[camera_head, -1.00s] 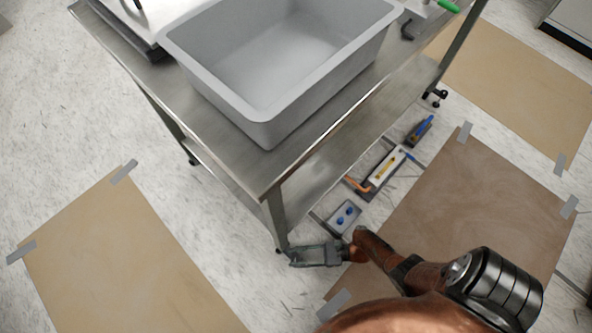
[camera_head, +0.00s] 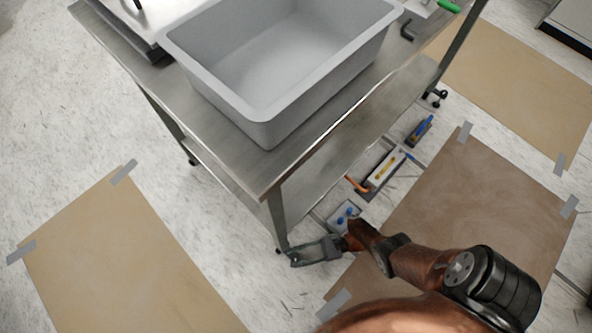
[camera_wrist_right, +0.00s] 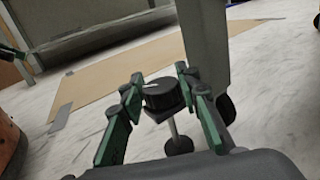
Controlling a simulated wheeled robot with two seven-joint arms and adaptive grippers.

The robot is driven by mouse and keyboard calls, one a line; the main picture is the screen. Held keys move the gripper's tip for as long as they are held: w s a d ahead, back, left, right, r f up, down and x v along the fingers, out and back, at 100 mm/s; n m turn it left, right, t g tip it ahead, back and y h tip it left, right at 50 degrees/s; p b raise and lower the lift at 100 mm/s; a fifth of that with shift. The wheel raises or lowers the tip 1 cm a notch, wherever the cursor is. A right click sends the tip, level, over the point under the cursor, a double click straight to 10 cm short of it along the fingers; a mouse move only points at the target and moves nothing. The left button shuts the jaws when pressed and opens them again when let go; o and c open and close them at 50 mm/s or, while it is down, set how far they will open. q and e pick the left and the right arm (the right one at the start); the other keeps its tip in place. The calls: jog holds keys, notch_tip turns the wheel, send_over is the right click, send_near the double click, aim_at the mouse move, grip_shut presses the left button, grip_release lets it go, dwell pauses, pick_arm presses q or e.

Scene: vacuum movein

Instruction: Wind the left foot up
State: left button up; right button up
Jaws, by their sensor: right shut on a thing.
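The left foot shows in the right wrist view as a dark knob (camera_wrist_right: 163,96) with a pale mark on its top, above a thin bright stem (camera_wrist_right: 174,128) and a round dark pad (camera_wrist_right: 178,146). It stands beside a metal table leg (camera_wrist_right: 205,45). My right gripper (camera_wrist_right: 160,80) is shut on the knob, with one green finger on each side. In the head view my right gripper (camera_head: 287,257) reaches the bottom of the near table leg (camera_head: 277,218); the foot itself is hidden or too small there. My left gripper does not show.
A steel table (camera_head: 235,140) carries a grey basin (camera_head: 262,115). A grey tray with blue parts (camera_head: 345,212), a tray with a yellow item (camera_head: 383,172) and a blue tool (camera_head: 422,129) lie on the floor. Taped brown sheets (camera_head: 115,255) cover parts of the floor.

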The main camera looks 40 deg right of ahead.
dwell(0.4)
jog(key=o, duration=1.2)
jog(key=shift+s+t, duration=0.15)
jog(key=shift+t, duration=0.15)
